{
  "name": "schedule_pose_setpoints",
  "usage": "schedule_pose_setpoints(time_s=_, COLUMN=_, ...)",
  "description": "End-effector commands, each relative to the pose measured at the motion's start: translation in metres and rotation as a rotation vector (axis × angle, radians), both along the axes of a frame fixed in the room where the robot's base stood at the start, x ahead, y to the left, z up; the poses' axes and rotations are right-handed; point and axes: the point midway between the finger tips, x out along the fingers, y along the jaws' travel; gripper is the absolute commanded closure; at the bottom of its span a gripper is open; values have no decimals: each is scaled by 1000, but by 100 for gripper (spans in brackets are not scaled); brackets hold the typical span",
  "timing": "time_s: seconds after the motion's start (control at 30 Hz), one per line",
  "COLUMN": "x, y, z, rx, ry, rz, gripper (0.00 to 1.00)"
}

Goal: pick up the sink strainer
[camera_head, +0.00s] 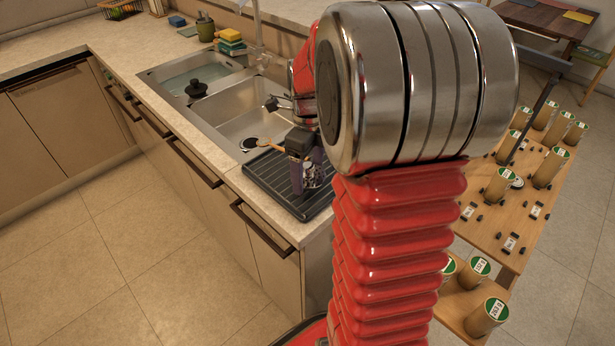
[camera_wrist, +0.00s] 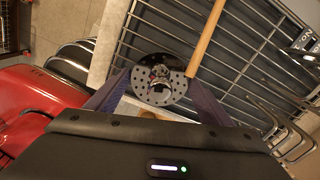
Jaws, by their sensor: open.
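The sink strainer (camera_wrist: 160,80) is a round metal disc with small holes and a knob in its middle. In the wrist view it lies between the two purple fingers of my open gripper (camera_wrist: 158,92). I cannot tell whether either finger touches it. In the head view my gripper (camera_head: 308,176) points down over the black ribbed drying rack (camera_head: 264,176), beside the sink. A shiny metal piece between the fingers there appears to be the strainer (camera_head: 312,176), partly hidden by them.
A wooden handle (camera_wrist: 207,38) lies close beside the strainer and crosses the rack bars. The double sink (camera_head: 235,105) with its faucet (camera_head: 258,25) is beyond the rack. A wooden shelf (camera_head: 500,225) with several labelled cans stands at the right.

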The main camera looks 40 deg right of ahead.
Motion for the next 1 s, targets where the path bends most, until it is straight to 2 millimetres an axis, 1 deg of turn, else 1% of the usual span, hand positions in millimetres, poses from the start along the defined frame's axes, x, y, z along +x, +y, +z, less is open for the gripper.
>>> schedule_pose_setpoints(time_s=0.53, x=0, y=0, z=0, rx=0, ry=-1, rz=1, gripper=26)
schedule_pose_setpoints(time_s=0.9, x=0, y=0, z=0, rx=0, ry=-1, rz=1, gripper=52)
schedule_pose_setpoints(time_s=1.0, x=0, y=0, z=0, rx=0, ry=-1, rz=1, gripper=54)
